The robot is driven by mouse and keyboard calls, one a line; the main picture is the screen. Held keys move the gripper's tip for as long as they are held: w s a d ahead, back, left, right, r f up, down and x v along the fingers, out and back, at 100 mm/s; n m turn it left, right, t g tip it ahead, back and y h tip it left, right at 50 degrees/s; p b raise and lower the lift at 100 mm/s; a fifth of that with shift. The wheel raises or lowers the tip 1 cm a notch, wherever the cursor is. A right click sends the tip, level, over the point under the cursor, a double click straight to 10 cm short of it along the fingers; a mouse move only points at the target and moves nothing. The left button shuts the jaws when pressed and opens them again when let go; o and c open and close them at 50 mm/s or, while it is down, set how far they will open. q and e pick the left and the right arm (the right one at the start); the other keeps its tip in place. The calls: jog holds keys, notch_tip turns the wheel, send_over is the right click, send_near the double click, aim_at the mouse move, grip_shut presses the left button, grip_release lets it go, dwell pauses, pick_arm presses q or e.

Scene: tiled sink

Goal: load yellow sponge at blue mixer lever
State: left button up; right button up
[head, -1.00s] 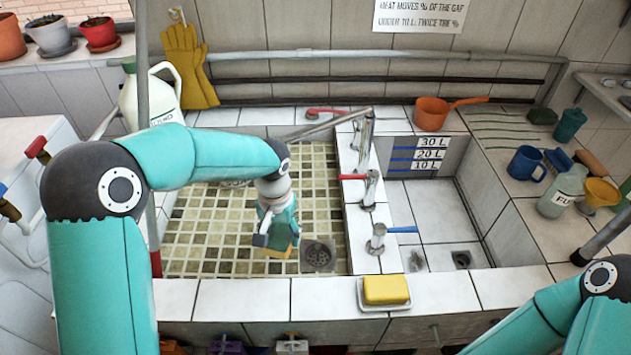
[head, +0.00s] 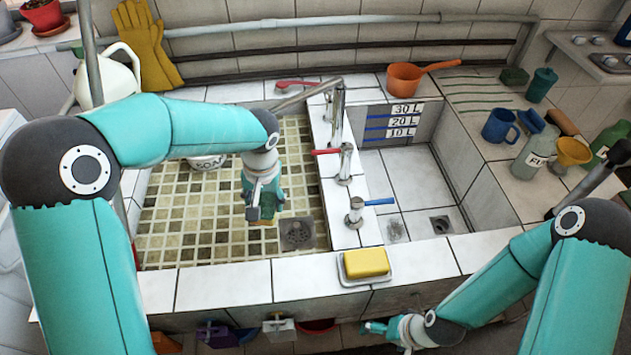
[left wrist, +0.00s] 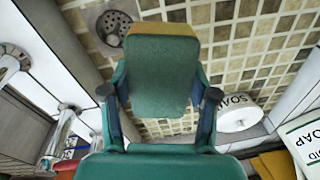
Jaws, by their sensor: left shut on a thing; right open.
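My left gripper (head: 262,213) is shut on a sponge (left wrist: 165,75) with a green face and a yellow edge, above the mosaic basin near its drain. In the head view the sponge is mostly hidden by the gripper. The blue mixer lever (head: 380,202) sticks out to the right from a short chrome tap on the tiled divider, to the right of my left gripper and apart from it. My right gripper (head: 372,328) is low at the front, below the sink's edge, open and empty.
A plain yellow block (head: 366,262) sits on a white dish on the front ledge. A tap with a red lever (head: 328,152) and a taller spout stand behind the blue-lever tap. A white SOAP bowl (left wrist: 237,116) stands in the mosaic basin. The right basin (head: 405,180) looks empty.

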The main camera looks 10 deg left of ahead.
pick_arm(q)
jog(key=w+d+r+n+t+y, duration=0.1)
jog(key=d+r+n+y, duration=0.1)
jog(key=d+r+y, duration=0.5)
jog(key=a, duration=0.2)
jog(key=w+a+f+h, duration=0.2)
jog(key=a, duration=0.1)
jog(key=shift+w+a+n+p, duration=0.25)
jog(key=shift+a+n+p, duration=0.05)
jog(key=shift+p, duration=0.1)
jog(key=shift+w+a+f+b, duration=0.2)
jog(key=shift+a+f, duration=0.05)
jog(key=shift+a, duration=0.35)
jog(key=shift+w+a+f+b, duration=0.15)
jog(key=shift+a+f, duration=0.05)
jog(key=shift+a, duration=0.4)
jog(key=shift+w+a+f+b, duration=0.1)
jog(key=shift+w+a+b, duration=0.15)
jog(key=shift+a, duration=0.4)
jog(key=shift+w+a+f+b, duration=0.1)
jog(key=shift+w+a+b, duration=0.1)
jog(key=shift+a, duration=0.4)
